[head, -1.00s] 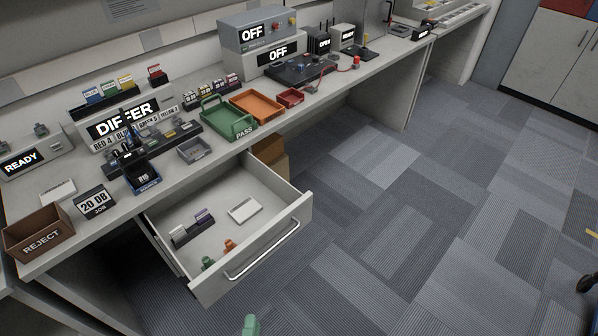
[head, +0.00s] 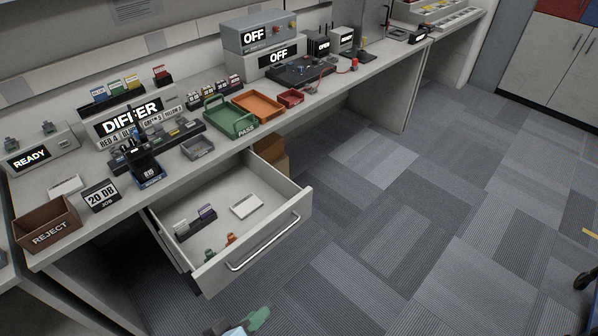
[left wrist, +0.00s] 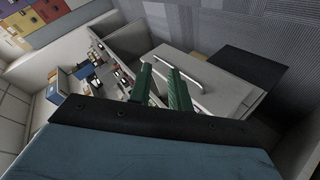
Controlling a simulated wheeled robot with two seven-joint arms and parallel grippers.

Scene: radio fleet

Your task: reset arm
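My left gripper (head: 246,323) shows at the bottom edge of the head view, in front of and below the open drawer. It is largely cut off by the frame, with a green finger pointing up and right. In the left wrist view my left gripper (left wrist: 160,72) shows two green fingers with a clear gap between them and nothing held. It is open and apart from the bench and drawer. My right gripper is in neither view.
The open drawer (head: 274,214) juts from the bench (head: 225,160) and holds small parts and a white box (head: 246,206). A brown REJECT bin (head: 45,222) and green PASS tray (head: 231,127) stand on the bench.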

